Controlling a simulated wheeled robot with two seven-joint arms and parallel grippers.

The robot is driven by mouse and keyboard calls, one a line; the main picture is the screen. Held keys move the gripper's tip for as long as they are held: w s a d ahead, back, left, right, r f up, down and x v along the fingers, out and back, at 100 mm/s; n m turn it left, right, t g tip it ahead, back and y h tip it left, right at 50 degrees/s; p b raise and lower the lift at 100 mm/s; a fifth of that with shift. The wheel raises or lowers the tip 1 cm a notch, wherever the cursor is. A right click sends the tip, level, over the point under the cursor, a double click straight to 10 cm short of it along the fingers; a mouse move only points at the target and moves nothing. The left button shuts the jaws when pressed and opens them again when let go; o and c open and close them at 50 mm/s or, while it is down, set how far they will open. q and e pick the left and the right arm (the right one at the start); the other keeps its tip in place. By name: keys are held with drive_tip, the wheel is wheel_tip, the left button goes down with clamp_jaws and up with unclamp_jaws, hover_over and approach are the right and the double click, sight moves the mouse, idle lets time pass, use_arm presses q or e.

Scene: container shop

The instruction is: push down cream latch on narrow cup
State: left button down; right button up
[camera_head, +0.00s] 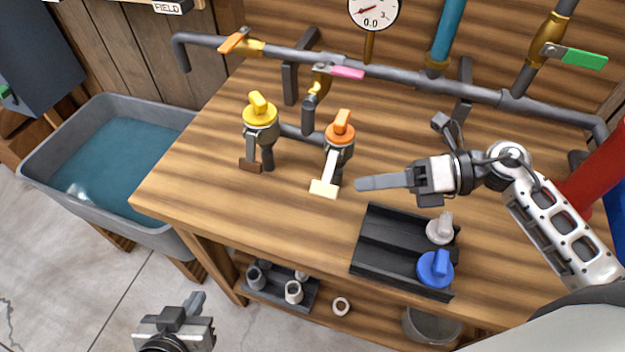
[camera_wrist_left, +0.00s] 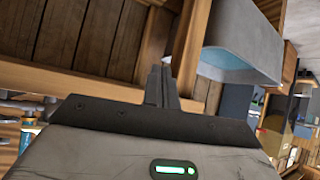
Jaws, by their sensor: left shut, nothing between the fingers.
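The cream latch (camera_head: 324,189) is a pale flat tab on a light lever, sticking out from the collar below the orange cap (camera_head: 340,128) of a grey cup-like fitting (camera_head: 337,158) on the bench. My right gripper (camera_head: 360,184) comes from the right with its fingers together and empty. Its tips are just right of the cream tab, with a small gap in the picture. My left gripper (camera_head: 196,299) is low at the front left, away from the bench top. It is shut and empty, and its fingers also show in the left wrist view (camera_wrist_left: 161,72).
A similar fitting with a yellow cap (camera_head: 260,112) and brown latch (camera_head: 250,166) stands to the left. A black tray (camera_head: 385,242) with grey and blue-topped pieces lies below my right gripper. Pipes with coloured valve handles run behind. A water tub (camera_head: 45,165) stands left.

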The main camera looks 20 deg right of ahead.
sight(313, 188)
drive_tip(key=p+x, duration=0.1)
drive_tip(key=x, duration=0.8)
drive_tip(key=shift+w+a, duration=0.2)
drive_tip(key=shift+a, duration=0.05)
clamp_jaws()
